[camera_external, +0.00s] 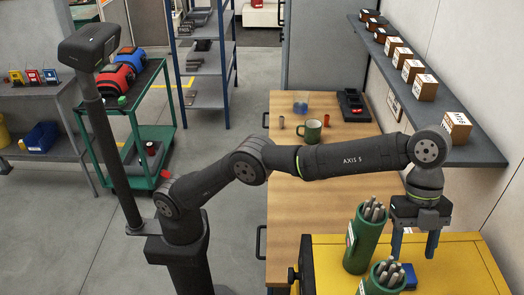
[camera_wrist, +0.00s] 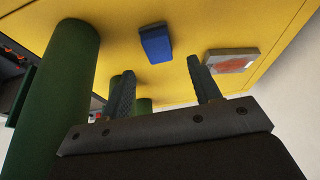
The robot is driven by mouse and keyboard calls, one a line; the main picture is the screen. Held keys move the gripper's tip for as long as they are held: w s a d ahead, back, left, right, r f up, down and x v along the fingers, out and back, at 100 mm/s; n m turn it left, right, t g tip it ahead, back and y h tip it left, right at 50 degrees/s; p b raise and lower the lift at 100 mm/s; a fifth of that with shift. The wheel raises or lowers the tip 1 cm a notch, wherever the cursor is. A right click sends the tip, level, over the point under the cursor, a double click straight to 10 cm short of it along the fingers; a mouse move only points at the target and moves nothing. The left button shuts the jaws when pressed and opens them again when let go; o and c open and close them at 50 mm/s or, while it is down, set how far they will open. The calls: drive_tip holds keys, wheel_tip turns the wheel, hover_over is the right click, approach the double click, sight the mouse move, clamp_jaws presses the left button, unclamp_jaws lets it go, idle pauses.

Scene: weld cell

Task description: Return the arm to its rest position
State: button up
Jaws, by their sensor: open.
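My gripper (camera_external: 414,256) is open and empty at the right, above a yellow cabinet top (camera_external: 456,266). In the wrist view its two fingers (camera_wrist: 160,82) stand apart with nothing between them. The arm stretches out to the right from its base, with the wrist bent downward. A small blue block (camera_external: 409,277) lies on the yellow top below the gripper; it also shows in the wrist view (camera_wrist: 155,43), apart from the fingers.
Two green canisters of grey rods (camera_external: 365,240) (camera_external: 384,280) stand close left of the gripper. A wooden bench (camera_external: 290,205) holds a green mug (camera_external: 312,131). A wall shelf (camera_external: 455,150) with several boxes runs behind the arm. A grey plate (camera_wrist: 232,60) lies near the yellow edge.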

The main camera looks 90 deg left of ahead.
drive_tip(key=w+a+n+t+y, duration=0.2)
drive_tip(key=w+a+n+t, duration=0.2)
drive_tip(key=a+n, duration=0.9)
drive_tip(key=shift+n+y, duration=0.6)
drive_tip(key=shift+n, duration=0.1)
drive_tip(key=s+a+f, duration=0.2)
drive_tip(key=a+f, duration=0.6)
drive_tip(key=f, duration=0.2)
drive_tip(key=s+a+f, duration=0.3)
drive_tip(key=a+f, duration=0.5)
drive_tip(key=f, duration=0.3)
drive_tip(key=s+a+f, duration=0.3)
drive_tip(key=a+f, duration=0.5)
drive_tip(key=f, duration=0.3)
drive_tip(key=shift+a, duration=0.4)
